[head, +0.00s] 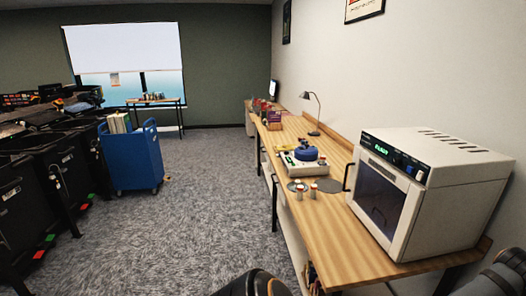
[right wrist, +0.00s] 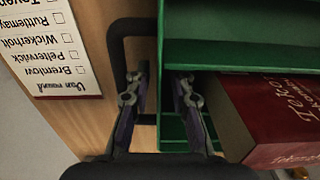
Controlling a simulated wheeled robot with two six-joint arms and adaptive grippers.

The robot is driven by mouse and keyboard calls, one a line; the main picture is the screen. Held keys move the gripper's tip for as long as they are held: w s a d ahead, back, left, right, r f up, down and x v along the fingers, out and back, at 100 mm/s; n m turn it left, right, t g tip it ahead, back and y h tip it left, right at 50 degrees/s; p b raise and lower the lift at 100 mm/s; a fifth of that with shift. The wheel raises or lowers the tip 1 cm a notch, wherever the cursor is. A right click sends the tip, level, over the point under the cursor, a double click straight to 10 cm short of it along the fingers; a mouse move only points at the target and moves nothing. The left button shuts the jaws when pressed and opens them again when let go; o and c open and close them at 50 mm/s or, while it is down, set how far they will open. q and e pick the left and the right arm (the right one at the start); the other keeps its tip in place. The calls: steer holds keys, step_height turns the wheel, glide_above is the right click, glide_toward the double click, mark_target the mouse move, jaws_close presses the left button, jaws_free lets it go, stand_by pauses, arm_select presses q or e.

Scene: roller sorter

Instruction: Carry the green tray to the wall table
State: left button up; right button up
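In the right wrist view the green tray (right wrist: 235,57) has raised green walls and a black loop handle (right wrist: 117,55) on its left side. A dark red book (right wrist: 285,110) lies in it. My right gripper (right wrist: 160,105) is over the tray's handle side, its two fingers apart with wood and green wall showing between them. The left finger overlaps the handle bar; contact is unclear. The tray is not visible in the head view. There, a small table (head: 155,99) stands by the far wall under the window, with small items on it. My left gripper is not in view.
A long wooden bench (head: 335,240) along the right wall holds a white oven (head: 440,190), a lamp and a blue-topped device (head: 303,156). A blue book cart (head: 135,162) and black bins (head: 60,165) stand left. Carpet (head: 215,200) between is clear. A printed list (right wrist: 50,45) lies beside the tray.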

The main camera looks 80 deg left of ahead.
steer(key=shift+r, duration=0.1)
step_height(320, 180, up, 14)
stand_by(1.9)
steer(key=shift+d, duration=0.1)
steer(key=d+r, duration=0.4)
steer(key=d, duration=0.5)
steer(key=shift+s+r, duration=0.15)
steer(key=shift+r, duration=0.2)
stand_by(0.4)
stand_by(0.3)
